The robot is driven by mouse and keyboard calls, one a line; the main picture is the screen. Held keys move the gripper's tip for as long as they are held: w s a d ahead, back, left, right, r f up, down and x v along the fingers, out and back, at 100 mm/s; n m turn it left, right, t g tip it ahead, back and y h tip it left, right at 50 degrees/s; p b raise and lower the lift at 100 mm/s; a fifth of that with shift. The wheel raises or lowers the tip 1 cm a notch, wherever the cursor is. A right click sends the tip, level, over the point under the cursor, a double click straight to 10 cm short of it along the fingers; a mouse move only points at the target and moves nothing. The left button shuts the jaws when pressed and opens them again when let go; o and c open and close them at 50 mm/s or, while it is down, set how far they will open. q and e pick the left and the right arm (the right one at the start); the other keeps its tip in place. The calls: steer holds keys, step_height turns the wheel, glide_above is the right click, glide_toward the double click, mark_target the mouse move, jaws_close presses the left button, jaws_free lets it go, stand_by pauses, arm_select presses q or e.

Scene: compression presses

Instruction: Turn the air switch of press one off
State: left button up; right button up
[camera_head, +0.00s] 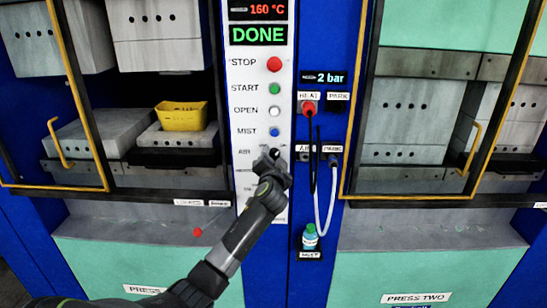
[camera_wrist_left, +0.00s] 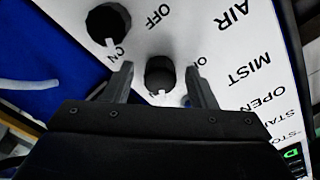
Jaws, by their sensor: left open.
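The air switch (camera_wrist_left: 160,76) is a black round knob on the white control panel of press one. In the left wrist view its white pointer points down, the same way as that of the neighbouring knob, which points to ON. The label on its pointer side is hidden by my gripper. My left gripper (camera_wrist_left: 158,72) is open, with one finger on each side of the knob; I cannot tell whether they touch it. In the head view my left gripper (camera_head: 269,158) covers the knob, beside the AIR label (camera_head: 245,152). My right gripper is not in view.
Another black knob (camera_wrist_left: 108,22) sits close beside. Above on the panel are the blue mist (camera_head: 274,132), white open (camera_head: 274,112), green start (camera_head: 274,89) and red stop (camera_head: 274,64) buttons. A hose (camera_head: 326,205) and a mist bottle (camera_head: 310,236) are at the right.

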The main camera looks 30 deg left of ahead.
arm_select(q)
steer(key=shift+w+a, duration=0.1)
steer(key=c, duration=1)
